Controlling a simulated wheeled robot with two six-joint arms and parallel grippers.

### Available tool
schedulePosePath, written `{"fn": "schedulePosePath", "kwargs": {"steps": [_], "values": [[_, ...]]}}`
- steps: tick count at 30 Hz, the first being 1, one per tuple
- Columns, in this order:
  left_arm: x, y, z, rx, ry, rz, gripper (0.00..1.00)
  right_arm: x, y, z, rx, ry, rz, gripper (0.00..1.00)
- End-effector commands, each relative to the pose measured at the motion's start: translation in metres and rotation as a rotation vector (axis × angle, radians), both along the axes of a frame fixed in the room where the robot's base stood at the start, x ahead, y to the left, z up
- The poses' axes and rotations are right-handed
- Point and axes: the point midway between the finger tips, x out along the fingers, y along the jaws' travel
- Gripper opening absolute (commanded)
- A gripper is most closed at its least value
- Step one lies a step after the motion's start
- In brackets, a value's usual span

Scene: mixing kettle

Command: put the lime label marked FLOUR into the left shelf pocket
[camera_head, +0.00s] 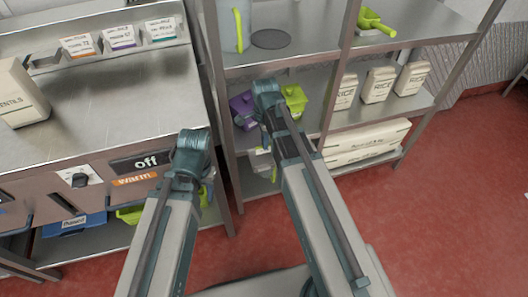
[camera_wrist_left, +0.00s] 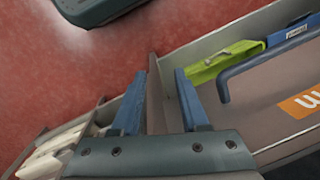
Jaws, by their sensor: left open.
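I cannot make out a lime label marked FLOUR or the left shelf pocket in either view. My left gripper (camera_wrist_left: 160,75) is open in the left wrist view, with its two blue fingers apart and nothing between them. In the head view my left arm reaches to the front of the counter, and its fingers are hidden behind the arm. My right arm reaches to the middle shelf, in front of a purple bin (camera_head: 242,109) and a lime bin (camera_head: 294,98). My right gripper's fingers are hidden there.
Cards with orange (camera_head: 78,45), purple (camera_head: 122,37) and teal (camera_head: 160,29) stripes stand at the counter's back. A cream package (camera_head: 20,95) stands on the counter (camera_head: 110,95). RICE packages (camera_head: 378,84) stand on the middle shelf. A lime scoop (camera_head: 375,22) lies above. Red floor is clear at right.

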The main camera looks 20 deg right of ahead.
Motion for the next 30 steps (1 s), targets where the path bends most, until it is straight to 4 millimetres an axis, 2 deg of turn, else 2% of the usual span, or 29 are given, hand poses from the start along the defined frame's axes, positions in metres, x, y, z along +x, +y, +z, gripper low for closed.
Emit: {"fn": "schedulePosePath", "kwargs": {"steps": [1,14,20,30], "values": [[0.000,0.000,-0.005,0.000,0.000,0.000,0.44,-0.001,0.002,-0.005,0.000,0.000,0.006,0.00],[0.000,0.000,-0.012,0.000,0.000,0.000,0.44,-0.001,0.003,-0.012,0.000,0.000,0.011,0.00],[0.000,0.000,-0.028,0.000,0.000,0.000,0.44,-0.001,0.003,-0.028,0.000,0.000,0.010,0.00],[0.000,0.000,-0.067,0.000,0.000,0.000,0.44,-0.001,0.003,-0.067,0.000,0.000,0.010,0.00]]}}
